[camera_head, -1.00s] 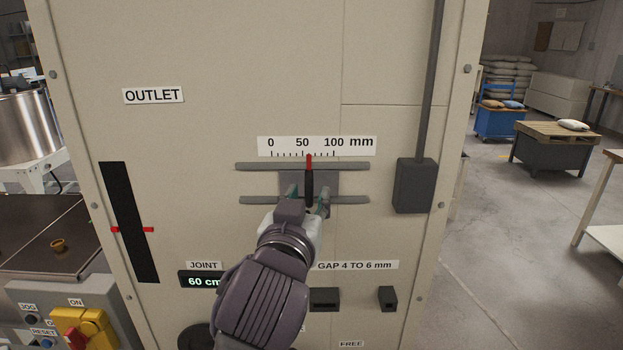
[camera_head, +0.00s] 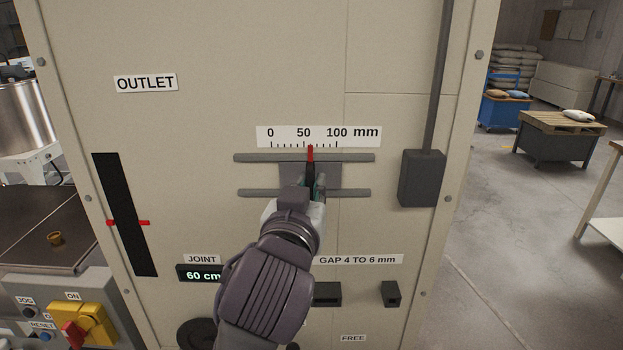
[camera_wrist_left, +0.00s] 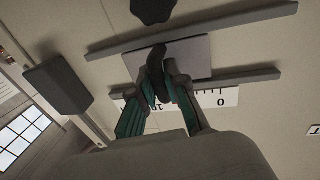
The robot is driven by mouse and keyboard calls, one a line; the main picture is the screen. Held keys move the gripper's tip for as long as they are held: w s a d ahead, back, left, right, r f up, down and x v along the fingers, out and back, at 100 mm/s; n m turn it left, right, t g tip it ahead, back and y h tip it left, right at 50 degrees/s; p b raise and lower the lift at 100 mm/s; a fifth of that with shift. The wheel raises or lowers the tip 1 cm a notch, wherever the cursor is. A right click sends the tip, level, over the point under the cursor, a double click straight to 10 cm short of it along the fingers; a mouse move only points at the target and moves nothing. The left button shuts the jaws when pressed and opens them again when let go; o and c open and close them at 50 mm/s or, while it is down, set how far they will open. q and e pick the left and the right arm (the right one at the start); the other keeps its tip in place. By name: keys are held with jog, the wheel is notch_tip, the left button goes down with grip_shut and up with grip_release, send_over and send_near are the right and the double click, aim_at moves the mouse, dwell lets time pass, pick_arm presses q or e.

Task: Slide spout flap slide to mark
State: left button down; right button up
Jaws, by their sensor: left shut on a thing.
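The spout flap slide is a grey plate (camera_head: 329,172) between two horizontal rails on the beige panel. Its red pointer (camera_head: 310,153) stands a little right of 50 on the mm scale (camera_head: 350,136), at roughly 60. My left gripper (camera_head: 312,186) is shut on the slide's upright black handle and hides its lower part. In the left wrist view, the fingers (camera_wrist_left: 161,86) close on both sides of the black handle (camera_wrist_left: 157,58), in front of the plate (camera_wrist_left: 196,58). My right gripper is not in view.
A dark grey box with a conduit (camera_head: 422,178) sits right of the rails. Below are a lit "60 cm" display (camera_head: 201,275) and small black blocks (camera_head: 391,293). At the left are a black slot with a red mark (camera_head: 127,222) and a yellow switch (camera_head: 84,323).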

pick_arm(q)
jog(key=shift+d, duration=0.25)
dwell(0.3)
jog(key=shift+d, duration=0.8)
jog(key=c, duration=0.9)
grip_release()
jog(key=shift+o, duration=0.2)
jog(key=s+a+p, duration=0.1)
jog(key=s, duration=0.5)
jog(key=shift+w+a, duration=0.1)
